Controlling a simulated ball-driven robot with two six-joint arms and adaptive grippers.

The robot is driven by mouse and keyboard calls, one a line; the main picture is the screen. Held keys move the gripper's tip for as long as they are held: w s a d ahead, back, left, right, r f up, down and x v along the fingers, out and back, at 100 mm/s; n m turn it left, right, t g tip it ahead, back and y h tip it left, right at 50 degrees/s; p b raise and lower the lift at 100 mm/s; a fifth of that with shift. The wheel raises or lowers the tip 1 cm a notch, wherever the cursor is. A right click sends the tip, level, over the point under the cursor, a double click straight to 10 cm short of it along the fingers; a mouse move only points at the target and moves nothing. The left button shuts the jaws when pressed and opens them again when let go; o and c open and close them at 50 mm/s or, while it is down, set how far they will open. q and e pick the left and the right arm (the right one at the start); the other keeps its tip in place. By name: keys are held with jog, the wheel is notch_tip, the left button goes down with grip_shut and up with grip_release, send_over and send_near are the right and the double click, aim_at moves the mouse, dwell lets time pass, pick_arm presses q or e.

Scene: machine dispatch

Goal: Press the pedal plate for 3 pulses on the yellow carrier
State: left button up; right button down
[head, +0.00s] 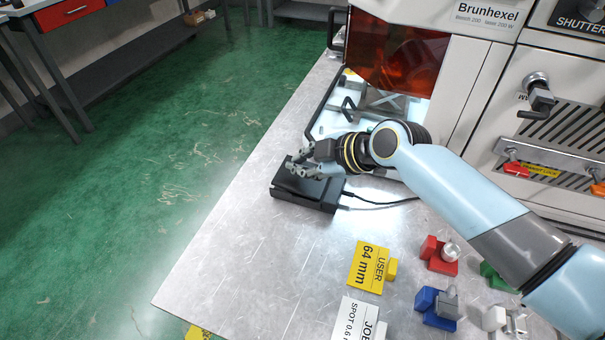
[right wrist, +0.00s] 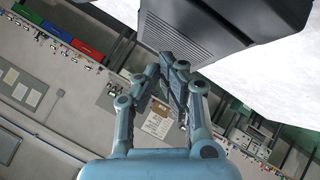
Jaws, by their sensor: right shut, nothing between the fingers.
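The black pedal (head: 310,197) lies on the metal bench top near its left edge, with a cable running right. In the right wrist view its ribbed plate (right wrist: 178,33) fills the upper middle. My right gripper (head: 300,168) is shut and empty, right over the plate. In the right wrist view its closed fingertips (right wrist: 178,68) overlap the plate's edge; I cannot tell whether they touch it. My left gripper is not in view.
The laser machine (head: 460,60) stands behind, with an orange window (head: 398,52) and a lit bay. A red carrier (head: 439,254), a blue carrier (head: 435,306) and a white card (head: 358,322) stand at the front right. The bench left of the cards is clear.

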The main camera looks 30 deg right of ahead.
aim_at(305, 179)
jog(key=shift+f, duration=0.1)
dwell(0.4)
jog(key=shift+f+b, duration=0.3)
jog(key=shift+b, duration=0.15)
jog(key=shift+a+f+b, duration=0.1)
jog(key=shift+f+b, duration=0.65)
jog(key=shift+f, duration=0.05)
dwell(0.6)
jog(key=shift+r, duration=0.1)
jog(key=shift+r+p, duration=0.95)
jog(key=shift+r, duration=0.1)
jog(key=r+p, duration=0.2)
jog(key=r, duration=0.1)
jog(key=r+p, duration=0.2)
jog(key=shift+s+d+r, duration=0.1)
jog(key=shift+s+d, duration=0.1)
jog(key=shift+d, duration=0.1)
